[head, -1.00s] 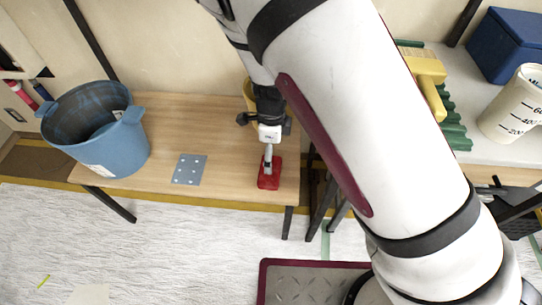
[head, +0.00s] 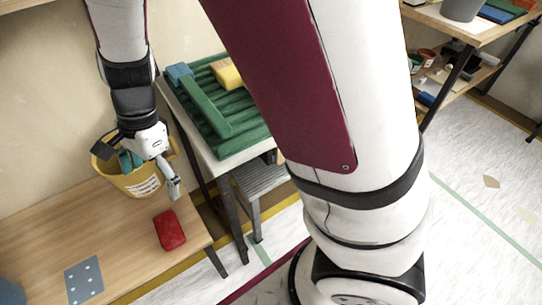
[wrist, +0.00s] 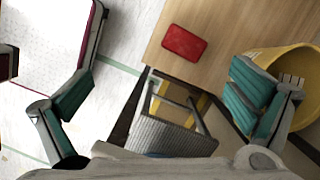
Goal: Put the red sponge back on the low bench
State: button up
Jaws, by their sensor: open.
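The red sponge (head: 170,230) lies flat on the wooden low bench (head: 120,240), near its right end. The sponge also shows in the wrist view (wrist: 184,42), near the edge of the bench top (wrist: 225,25). My gripper (head: 150,172) is above the bench, beside the yellow bucket and apart from the sponge. In the wrist view my gripper (wrist: 158,100) has its teal-padded fingers wide apart with nothing between them. The sponge shows beyond the fingertips, fully visible.
A yellow bucket (head: 143,184) stands on the bench behind my gripper, and in the wrist view (wrist: 305,70) it is close to the right finger. A grey step stool (head: 262,180) stands under the table with green ribbed trays (head: 222,120). A grey plate (head: 84,279) lies on the bench.

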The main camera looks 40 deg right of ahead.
jog(key=s+d+r+n, duration=0.4)
jog(key=s+d+r, duration=0.2)
jog(key=r, duration=0.3)
jog(key=s+d+r+n+h, duration=0.1)
jog(key=s+d+r+n, duration=0.1)
jog(key=s, duration=0.4)
jog(key=s+d+r+n+t+h, duration=0.1)
jog(key=s+d+r+n, duration=0.1)
jog(key=s+d+n, duration=0.2)
jog(key=s+d+r+n, duration=0.3)
jog(key=s+d, duration=0.3)
jog(key=s, duration=0.2)
jog(key=shift+d+t+h, duration=0.2)
jog(key=shift+t+h, duration=0.1)
jog(key=shift+h, duration=0.1)
jog(key=shift+s, duration=0.1)
notch_tip(320, 180, up, 22)
jog(key=t+p, duration=0.3)
jog(key=p, duration=1.7)
jog(key=shift+a+f+n+t, duration=0.15)
jog(key=shift+f+n+t, duration=0.05)
jog(key=shift+n+t, duration=0.1)
